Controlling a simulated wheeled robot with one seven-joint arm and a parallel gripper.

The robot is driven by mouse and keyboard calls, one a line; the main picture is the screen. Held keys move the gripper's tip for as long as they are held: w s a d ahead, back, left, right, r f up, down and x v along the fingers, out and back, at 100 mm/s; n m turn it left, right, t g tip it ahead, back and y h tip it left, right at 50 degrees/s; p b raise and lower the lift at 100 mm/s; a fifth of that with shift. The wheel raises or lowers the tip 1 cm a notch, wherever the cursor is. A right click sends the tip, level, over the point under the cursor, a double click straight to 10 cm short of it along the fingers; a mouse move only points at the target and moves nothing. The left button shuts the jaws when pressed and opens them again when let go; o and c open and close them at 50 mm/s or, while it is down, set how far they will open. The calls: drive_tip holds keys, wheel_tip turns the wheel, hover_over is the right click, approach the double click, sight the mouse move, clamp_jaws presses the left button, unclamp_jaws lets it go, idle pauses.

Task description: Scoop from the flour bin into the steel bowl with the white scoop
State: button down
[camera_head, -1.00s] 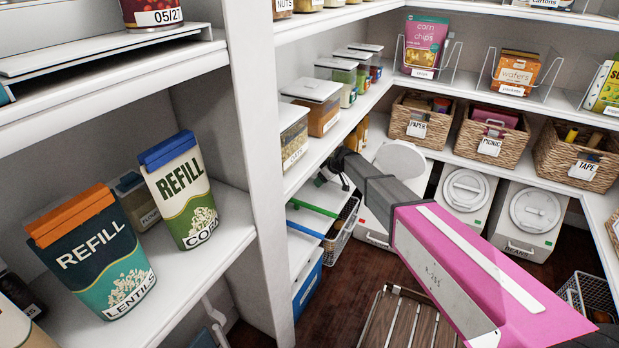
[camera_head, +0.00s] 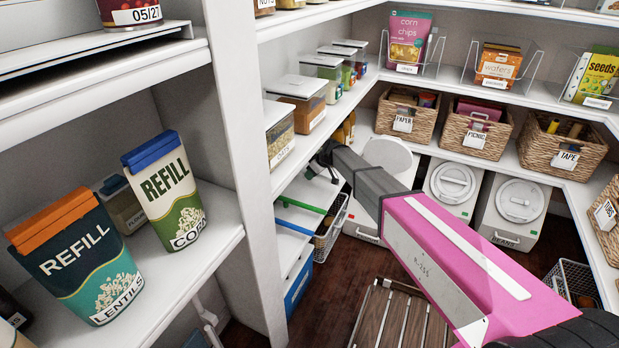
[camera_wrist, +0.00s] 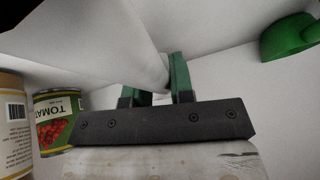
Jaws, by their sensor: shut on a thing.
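In the wrist view my gripper (camera_wrist: 160,85) has its green fingers shut on a pale white piece, which I take for the white scoop (camera_wrist: 110,40). It fills much of the upper left there, and its full shape is cut off. In the head view my gripper is mostly hidden beyond my pink arm, close to the left-hand shelves. A white bin (camera_head: 362,226) stands partly behind my arm, with a pale round lid (camera_head: 390,154) above it. I cannot read its label, so I cannot tell whether it is the flour bin. I see no steel bowl.
A tomato can (camera_wrist: 57,120) and a green object (camera_wrist: 288,36) flank my gripper in the wrist view. Green (camera_head: 300,204) and blue (camera_head: 297,229) handles stick out from the left shelves. A wooden crate (camera_head: 400,318) is on the floor. Bins (camera_head: 518,207) line the back.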

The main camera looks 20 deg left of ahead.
sight(305, 171)
wheel_tip(305, 171, up, 6)
drive_tip(key=shift+d+f, duration=0.15)
drive_tip(key=shift+f, duration=0.05)
drive_tip(key=d, duration=1.9)
drive_tip(key=shift+s+d+f, duration=0.15)
drive_tip(key=shift+f, duration=0.05)
